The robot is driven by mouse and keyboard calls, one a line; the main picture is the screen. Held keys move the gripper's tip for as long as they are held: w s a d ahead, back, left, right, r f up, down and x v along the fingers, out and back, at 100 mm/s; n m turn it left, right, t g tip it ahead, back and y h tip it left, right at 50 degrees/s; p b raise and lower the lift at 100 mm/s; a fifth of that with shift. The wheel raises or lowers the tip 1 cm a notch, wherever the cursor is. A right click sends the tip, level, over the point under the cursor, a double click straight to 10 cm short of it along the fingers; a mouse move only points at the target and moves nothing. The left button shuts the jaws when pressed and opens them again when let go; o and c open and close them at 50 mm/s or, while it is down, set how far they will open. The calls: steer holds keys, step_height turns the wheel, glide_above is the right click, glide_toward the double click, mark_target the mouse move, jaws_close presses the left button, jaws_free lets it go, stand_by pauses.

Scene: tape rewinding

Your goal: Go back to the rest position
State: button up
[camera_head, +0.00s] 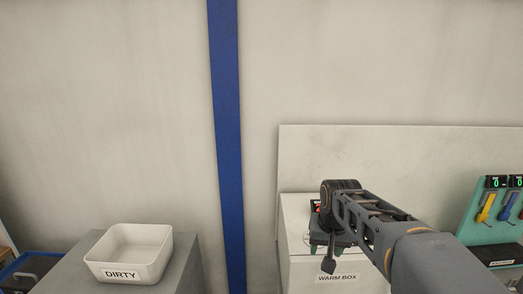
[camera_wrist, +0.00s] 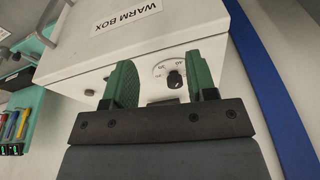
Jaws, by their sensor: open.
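My gripper (camera_wrist: 164,87) shows in the wrist view with its two green fingers apart and nothing between them. Behind the fingers is the white warm box (camera_wrist: 60,62), with a black knob and a number dial on its face. In the head view my arm reaches in from the lower right, and my gripper (camera_head: 327,246) is in front of the warm box (camera_head: 299,215), hiding part of it. The wrist view is tilted, so the warm box label appears slanted. Whether the fingers touch the box cannot be told.
A white bin labelled DIRTY (camera_head: 130,252) stands on a grey stand (camera_head: 185,268) at the lower left. A teal tool board (camera_head: 486,225) with coloured tools is at the right. A blue post (camera_head: 226,130) runs down the wall between them. The space above the warm box looks free.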

steer(key=s+f+n+t, duration=0.1)
steer(key=s+f+t, duration=0.1)
steer(key=s, duration=1.2)
steer(key=shift+f, duration=0.7)
steer(key=shift+d, duration=0.1)
